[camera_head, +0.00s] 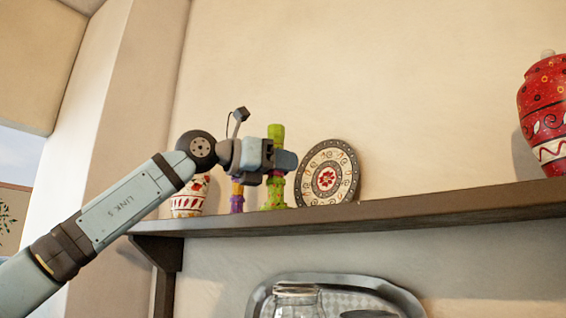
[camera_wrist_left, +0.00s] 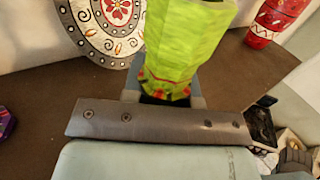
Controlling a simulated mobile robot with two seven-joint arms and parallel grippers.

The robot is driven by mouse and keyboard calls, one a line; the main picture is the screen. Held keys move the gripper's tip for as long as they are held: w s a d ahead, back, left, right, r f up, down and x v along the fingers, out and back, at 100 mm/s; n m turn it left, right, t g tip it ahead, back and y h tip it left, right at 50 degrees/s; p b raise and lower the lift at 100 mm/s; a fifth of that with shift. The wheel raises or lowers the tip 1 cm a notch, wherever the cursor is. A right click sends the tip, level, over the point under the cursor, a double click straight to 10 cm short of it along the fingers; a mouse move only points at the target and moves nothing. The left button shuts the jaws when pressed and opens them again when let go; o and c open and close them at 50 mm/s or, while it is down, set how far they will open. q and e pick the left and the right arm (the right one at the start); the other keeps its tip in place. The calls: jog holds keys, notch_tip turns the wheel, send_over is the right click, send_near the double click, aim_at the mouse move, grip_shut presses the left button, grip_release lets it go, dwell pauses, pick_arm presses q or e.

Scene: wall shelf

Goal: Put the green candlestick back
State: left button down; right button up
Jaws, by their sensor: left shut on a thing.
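The green candlestick (camera_head: 275,192) is at the wall shelf (camera_head: 400,203), between a purple candlestick and a decorated plate. Its base is at shelf height; I cannot tell whether it touches the board. My left gripper (camera_head: 283,160) is shut on its middle, coming in from the left, and hides that part. In the left wrist view the green candlestick (camera_wrist_left: 186,42) rises between the fingers (camera_wrist_left: 165,92). It looks roughly upright in the head view. My right gripper is not in view.
The decorated plate (camera_head: 326,174) leans on the wall just right of the candlestick. The purple candlestick (camera_head: 237,197) and a red-and-white vase (camera_head: 188,200) stand to the left. A large red vase (camera_head: 545,115) stands far right, with free shelf between it and the plate.

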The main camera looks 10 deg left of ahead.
pick_arm(q)
jog(key=shift+s+f, duration=0.1)
jog(key=shift+f, duration=0.1)
jog(key=c, duration=0.9)
grip_release()
jog(key=shift+r, duration=0.1)
